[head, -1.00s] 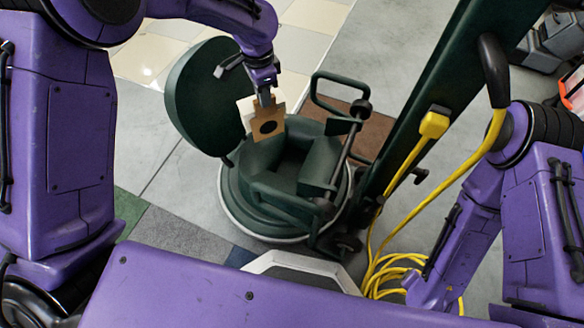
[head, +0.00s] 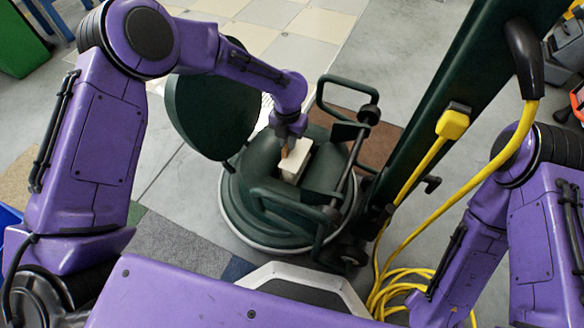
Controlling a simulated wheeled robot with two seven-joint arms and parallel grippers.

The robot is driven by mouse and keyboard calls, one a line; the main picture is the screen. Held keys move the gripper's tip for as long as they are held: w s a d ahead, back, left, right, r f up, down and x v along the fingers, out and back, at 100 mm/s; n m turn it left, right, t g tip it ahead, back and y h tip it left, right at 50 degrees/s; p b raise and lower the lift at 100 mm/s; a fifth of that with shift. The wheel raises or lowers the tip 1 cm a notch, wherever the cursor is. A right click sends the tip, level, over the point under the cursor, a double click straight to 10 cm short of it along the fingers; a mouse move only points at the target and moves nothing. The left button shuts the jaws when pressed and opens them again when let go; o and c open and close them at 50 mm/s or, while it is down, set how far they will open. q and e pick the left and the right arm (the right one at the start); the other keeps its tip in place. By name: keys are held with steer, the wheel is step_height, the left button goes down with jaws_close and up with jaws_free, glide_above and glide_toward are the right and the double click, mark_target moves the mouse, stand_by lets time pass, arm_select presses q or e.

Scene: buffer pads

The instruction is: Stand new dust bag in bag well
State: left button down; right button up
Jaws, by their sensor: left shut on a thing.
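The green floor machine (head: 262,222) stands in the middle with its round lid (head: 200,112) swung open to the left. The bag well (head: 314,168) is the recess in its top. The new dust bag (head: 296,164) is a pale block with a brown card collar. My left gripper (head: 288,146) is shut on it at the collar, above the machine. The bag's lower part is down in the well opening, roughly upright. Whether it touches the bottom is hidden. My right arm comes in at the right, but its gripper is not in view.
The machine's dark green handle column (head: 432,118) rises to the upper right beside the well. A yellow cord (head: 400,285) hangs from it and coils on the floor.

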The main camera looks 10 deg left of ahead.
mark_target(288, 156)
arm_select(q)
step_height(288, 156, down, 8)
steer(key=b, duration=0.3)
steer(key=shift+r, duration=0.15)
arm_select(e)
steer(key=shift+n+g+y, duration=0.4)
steer(key=shift+n+g, duration=0.1)
steer(key=f, duration=0.2)
steer(key=s+f, duration=0.1)
steer(key=f, duration=0.1)
steer(key=shift+a, duration=0.25)
arm_select(q)
steer(key=c, duration=1.4)
jaws_free()
steer(key=shift+f, duration=0.2)
steer(key=shift+r, duration=0.1)
step_height(288, 156, up, 12)
steer(key=p, duration=0.5)
arm_select(e)
steer(key=shift+m+t+h, duration=0.4)
steer(key=shift+m+t, duration=0.1)
steer(key=r, duration=0.3)
steer(key=w+r, duration=0.1)
steer(key=r, duration=0.1)
steer(key=shift+w+d+r, duration=0.1)
steer(key=shift+d, duration=0.2)
